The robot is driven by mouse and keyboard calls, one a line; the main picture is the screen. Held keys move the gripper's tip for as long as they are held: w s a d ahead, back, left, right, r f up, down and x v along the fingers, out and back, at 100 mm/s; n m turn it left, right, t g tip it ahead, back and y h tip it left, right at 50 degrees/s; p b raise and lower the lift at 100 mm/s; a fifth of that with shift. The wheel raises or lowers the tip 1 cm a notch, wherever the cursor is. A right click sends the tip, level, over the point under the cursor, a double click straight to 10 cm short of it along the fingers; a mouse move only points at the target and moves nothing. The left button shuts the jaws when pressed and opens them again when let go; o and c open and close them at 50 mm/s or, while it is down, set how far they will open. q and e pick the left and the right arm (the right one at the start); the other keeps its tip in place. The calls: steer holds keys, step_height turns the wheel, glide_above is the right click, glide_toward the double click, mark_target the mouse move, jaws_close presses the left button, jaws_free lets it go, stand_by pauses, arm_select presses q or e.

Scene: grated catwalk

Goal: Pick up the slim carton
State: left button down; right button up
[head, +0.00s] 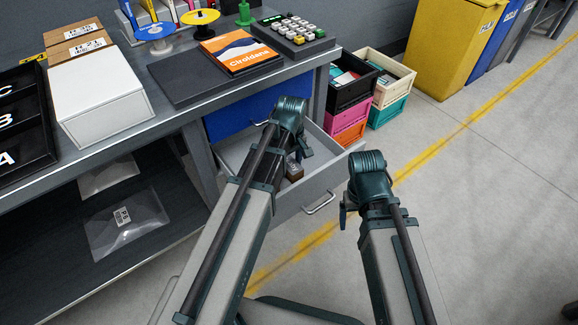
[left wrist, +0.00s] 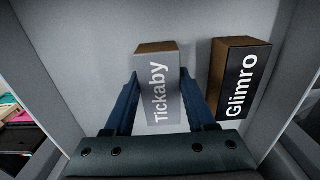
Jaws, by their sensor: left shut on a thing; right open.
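A slim carton with a grey face lettered "Tickaby" (left wrist: 157,85) and a brown top stands in the open drawer (head: 335,180), shown in the left wrist view. My left gripper (left wrist: 160,100) has one finger on each side of this carton and is shut on it. A second carton, dark-faced and lettered "Glimro" (left wrist: 240,80), stands close to its right, apart from it. In the head view my left gripper (head: 300,150) reaches down into the drawer, and its arm hides much of the inside. My right gripper (head: 345,212) is open, outside the drawer to the right.
The workbench (head: 185,110) above the drawer holds a white box (head: 100,95), an orange book (head: 240,50) and a keypad (head: 293,37). Stacked crates (head: 350,85) stand just beyond the drawer. The drawer walls are close around my left gripper. Floor at right is clear.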

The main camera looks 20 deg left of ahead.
mark_target(291, 164)
arm_select(q)
steer(key=shift+r, duration=0.1)
step_height(291, 164, up, 10)
steer(key=p, duration=1)
